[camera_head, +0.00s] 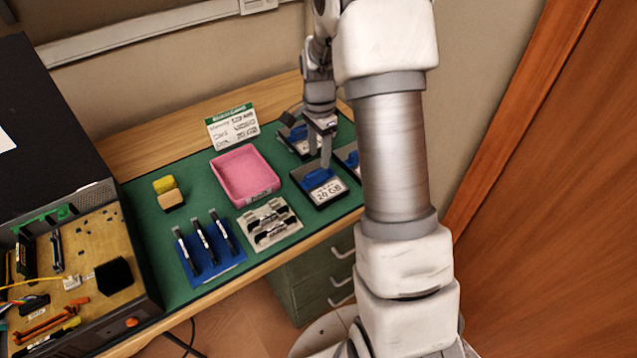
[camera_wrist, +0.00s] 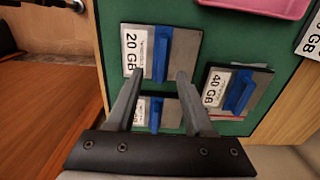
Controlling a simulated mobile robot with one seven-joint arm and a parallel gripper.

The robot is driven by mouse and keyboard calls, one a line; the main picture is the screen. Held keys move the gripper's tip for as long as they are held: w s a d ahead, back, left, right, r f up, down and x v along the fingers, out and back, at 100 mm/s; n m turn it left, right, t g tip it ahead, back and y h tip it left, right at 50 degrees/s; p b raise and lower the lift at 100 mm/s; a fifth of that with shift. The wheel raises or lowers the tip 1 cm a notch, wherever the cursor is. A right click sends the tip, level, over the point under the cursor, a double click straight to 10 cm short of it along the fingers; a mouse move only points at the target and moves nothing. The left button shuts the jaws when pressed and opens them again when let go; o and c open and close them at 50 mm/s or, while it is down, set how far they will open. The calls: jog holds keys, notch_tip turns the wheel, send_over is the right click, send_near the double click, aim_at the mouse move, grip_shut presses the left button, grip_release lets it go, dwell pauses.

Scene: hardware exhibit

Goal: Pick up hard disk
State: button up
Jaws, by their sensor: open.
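Several flat hard disks with white labels and blue handles lie on a green mat. One labelled 20 GB (camera_head: 320,187) lies near the front of the mat in the head view; it also shows upper left in the wrist view (camera_wrist: 188,48). A 40 GB disk (camera_wrist: 236,90) lies to the right in the wrist view. Another disk (camera_wrist: 156,113) shows between my fingers, its lower part hidden by my gripper. My gripper (camera_wrist: 159,74) is open and empty, pointing down over the disks; its tips overlap the lower edge of the 20 GB disk. In the head view my gripper (camera_head: 319,152) appears just behind that disk.
A pink tray (camera_head: 244,178) stands left of the disks. A pale holder (camera_head: 270,223) and a blue holder (camera_head: 212,250) with black sticks lie in front. A sign (camera_head: 232,127) stands behind. An open computer case (camera_head: 70,250) fills the left. Bare mat surrounds the disks.

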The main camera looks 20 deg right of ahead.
aim_at(318, 170)
jog(key=shift+w+a+f, duration=0.1)
jog(key=shift+f, duration=2.7)
grip_shut()
